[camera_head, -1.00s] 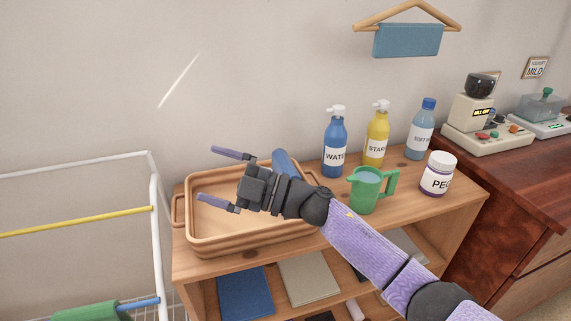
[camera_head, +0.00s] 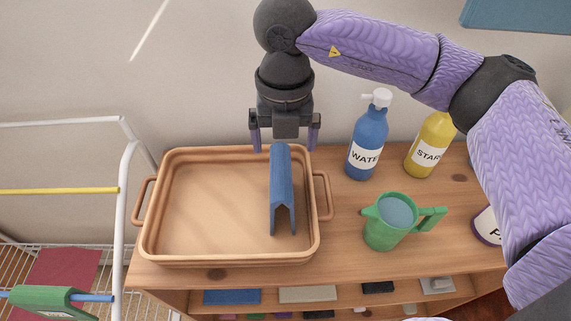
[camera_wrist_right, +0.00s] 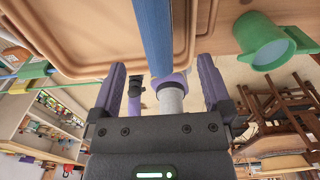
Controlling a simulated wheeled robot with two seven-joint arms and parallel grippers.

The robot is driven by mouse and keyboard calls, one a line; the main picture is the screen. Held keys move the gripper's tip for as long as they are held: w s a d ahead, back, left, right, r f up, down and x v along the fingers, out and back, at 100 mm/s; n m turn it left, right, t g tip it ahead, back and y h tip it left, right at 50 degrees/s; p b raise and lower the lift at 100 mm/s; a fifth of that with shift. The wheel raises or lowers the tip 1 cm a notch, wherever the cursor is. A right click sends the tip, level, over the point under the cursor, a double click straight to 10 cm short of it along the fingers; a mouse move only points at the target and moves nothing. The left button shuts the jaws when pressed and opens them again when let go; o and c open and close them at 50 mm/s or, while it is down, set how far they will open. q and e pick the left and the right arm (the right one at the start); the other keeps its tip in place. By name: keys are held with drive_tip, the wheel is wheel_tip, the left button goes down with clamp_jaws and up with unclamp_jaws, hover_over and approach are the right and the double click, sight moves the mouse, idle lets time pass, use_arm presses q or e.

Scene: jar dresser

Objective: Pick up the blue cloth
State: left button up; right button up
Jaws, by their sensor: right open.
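The blue cloth (camera_head: 281,195) is draped in a narrow tent shape, standing at the right side of the tan tray (camera_head: 160,200). My right gripper (camera_head: 284,145) is open at the far end of the cloth, pointing down, with one finger to each side of the cloth's line. In the right wrist view, the cloth (camera_wrist_right: 153,35) runs up from between the open fingers of the gripper (camera_wrist_right: 161,80). I cannot tell whether any finger touches it. My left gripper is not in view.
A green jug (camera_head: 390,228), a blue WATER bottle (camera_head: 368,140) and a yellow STARCH bottle (camera_head: 428,142) stand right of the tray. The tray's right handle (camera_head: 325,195) is close to the cloth. A white rack (camera_head: 130,190) stands at left.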

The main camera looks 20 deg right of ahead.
drive_tip(key=shift+d+f, duration=0.15)
drive_tip(key=shift+f, duration=0.25)
drive_tip(key=f, duration=0.3)
drive_tip(key=f+b, duration=0.1)
drive_tip(key=f, duration=0.2)
drive_tip(key=a+f+b, duration=0.1)
drive_tip(key=f, duration=0.2)
drive_tip(key=shift+s, duration=0.2)
clamp_jaws()
